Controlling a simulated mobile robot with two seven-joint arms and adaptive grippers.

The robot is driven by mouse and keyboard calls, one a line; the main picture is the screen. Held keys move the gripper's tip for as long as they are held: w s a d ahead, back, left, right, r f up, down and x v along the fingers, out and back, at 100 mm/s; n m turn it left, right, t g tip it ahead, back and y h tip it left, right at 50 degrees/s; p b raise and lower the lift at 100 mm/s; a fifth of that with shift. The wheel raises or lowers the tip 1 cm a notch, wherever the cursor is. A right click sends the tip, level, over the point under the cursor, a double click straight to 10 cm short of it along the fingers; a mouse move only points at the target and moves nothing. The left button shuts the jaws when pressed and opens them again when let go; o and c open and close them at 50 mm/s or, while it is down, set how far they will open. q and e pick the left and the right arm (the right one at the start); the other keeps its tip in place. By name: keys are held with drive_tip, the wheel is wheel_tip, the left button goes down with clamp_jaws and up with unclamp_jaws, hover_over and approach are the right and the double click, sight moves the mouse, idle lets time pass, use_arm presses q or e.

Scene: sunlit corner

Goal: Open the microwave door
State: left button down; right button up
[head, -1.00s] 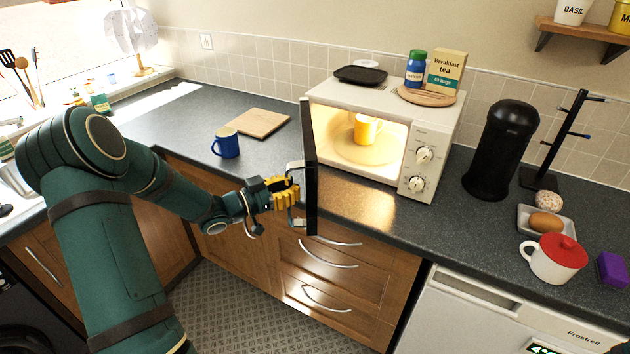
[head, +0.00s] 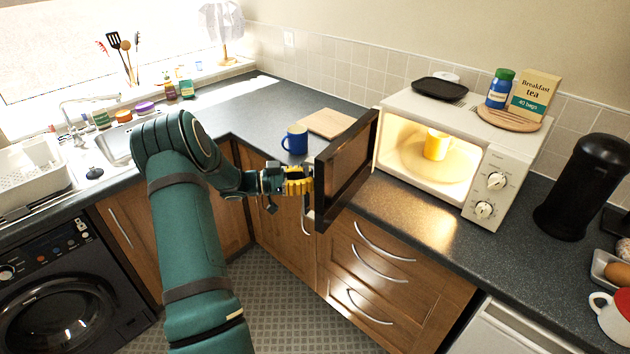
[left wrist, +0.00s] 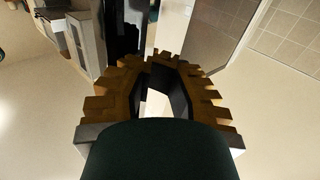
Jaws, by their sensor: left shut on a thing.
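The cream microwave (head: 432,103) stands on the counter, lit inside, with a yellow mug (head: 436,145) on its turntable. Its dark door (head: 347,170) stands wide open, swung out to the left over the counter's front edge. A pale handle (head: 307,216) shows at the door's free edge. My left gripper (head: 300,183), with yellow fingers, is shut on the door handle, most of which the fingers hide. In the left wrist view the fingers (left wrist: 160,85) fill the middle, and what lies between them is hard to make out. My right gripper is not in view.
A blue mug (head: 295,139) and a wooden board (head: 327,123) are on the counter behind the door. A black tray (head: 439,89), a blue jar (head: 499,90) and a tea box (head: 533,96) rest on the microwave. A black canister (head: 583,187) stands to its right.

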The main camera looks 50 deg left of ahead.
use_arm(q)
drive_tip(key=shift+s+a+f, duration=0.15)
drive_tip(key=shift+s+f, duration=0.15)
drive_tip(key=shift+s, duration=0.1)
drive_tip(key=c, duration=1.3)
unclamp_jaws()
drive_tip(key=o, duration=0.6)
drive_tip(key=shift+s+r, duration=0.15)
drive_tip(key=shift+s, duration=0.1)
drive_tip(key=shift+c, duration=0.2)
drive_tip(key=v, duration=1.1)
drive_tip(key=shift+s+a, duration=0.25)
drive_tip(key=shift+a, duration=0.1)
drive_tip(key=shift+r, duration=0.1)
